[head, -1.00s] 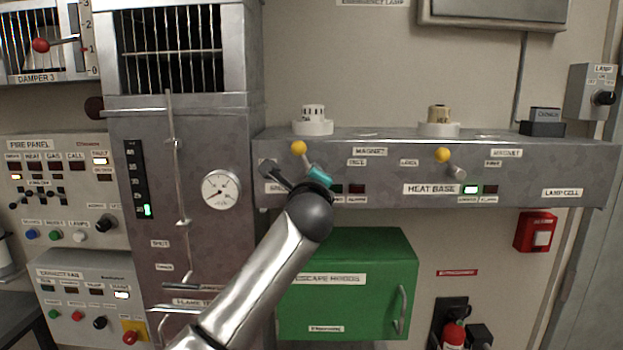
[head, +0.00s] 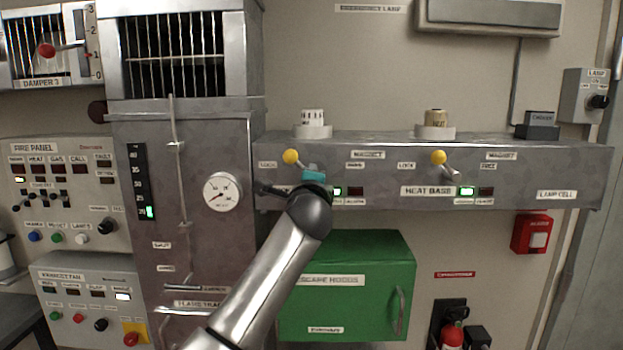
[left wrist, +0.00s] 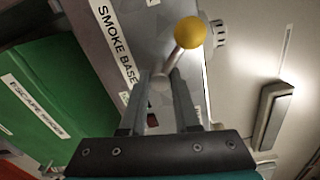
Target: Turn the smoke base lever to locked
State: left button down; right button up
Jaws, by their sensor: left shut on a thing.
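The smoke base lever is a short metal stem with a yellow knob (head: 291,157), on the front of the grey ledge. Its knob leans up and left, towards a lock label (head: 267,165). My left gripper (head: 293,180) is at the lever, and its arm hides part of the stem and the base label. In the left wrist view the fingers (left wrist: 163,80) are shut on the stem, below the yellow knob (left wrist: 190,32). The SMOKE BASE label (left wrist: 115,45) is beside them. My right gripper is not in view.
The heat base lever (head: 438,157) is to the right on the same ledge (head: 540,178). A smoke detector (head: 312,122) stands on top, above the smoke lever. A green cabinet (head: 390,255) is below, and a metal duct with a gauge (head: 222,191) is at the left.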

pick_arm(q)
jog(key=shift+r, duration=0.2)
jog(key=c, duration=0.7)
grip_release()
jog(key=shift+a+f, duration=0.1)
jog(key=shift+f, duration=0.05)
jog(key=shift+o, duration=0.2)
jog(key=s+b, duration=0.2)
jog(key=s, duration=1.3)
jog(key=shift+b, duration=0.4)
